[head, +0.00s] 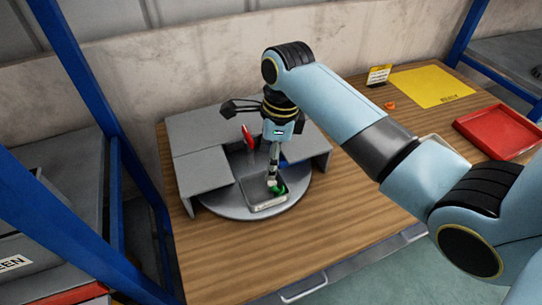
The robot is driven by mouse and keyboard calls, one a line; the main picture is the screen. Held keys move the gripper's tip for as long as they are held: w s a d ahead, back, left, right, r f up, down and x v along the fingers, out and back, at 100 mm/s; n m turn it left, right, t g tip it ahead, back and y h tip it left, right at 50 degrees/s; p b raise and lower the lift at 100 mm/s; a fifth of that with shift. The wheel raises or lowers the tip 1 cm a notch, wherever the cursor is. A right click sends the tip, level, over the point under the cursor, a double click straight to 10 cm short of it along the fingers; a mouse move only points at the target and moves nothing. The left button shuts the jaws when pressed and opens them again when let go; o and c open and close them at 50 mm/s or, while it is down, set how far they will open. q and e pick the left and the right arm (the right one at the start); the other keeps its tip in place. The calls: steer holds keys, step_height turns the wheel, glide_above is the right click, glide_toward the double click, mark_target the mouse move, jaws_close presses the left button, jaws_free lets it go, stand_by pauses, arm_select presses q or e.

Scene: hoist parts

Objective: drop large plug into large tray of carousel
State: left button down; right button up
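A round grey carousel (222,203) stands on the wooden table, partly under a grey cover. A shallow light-grey tray (266,207) sits at its front edge. My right gripper (272,183) points down over this tray, its narrow fingers close together. A small green part (280,189) is at the fingertips, low over or in the tray. I cannot tell whether it is the large plug, or whether the fingers hold it or only stand beside it. My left gripper is not in view.
The grey cover (205,175) flanks the carousel on both sides. A red part (248,138) stands behind the gripper. A yellow mat (432,86), an orange piece (389,105) and a red tray (497,132) lie at right. The front table is clear.

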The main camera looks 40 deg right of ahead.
step_height(320, 180, up, 12)
steer(key=d, duration=0.1)
steer(key=shift+s+f, duration=0.15)
steer(key=shift+s, duration=0.3)
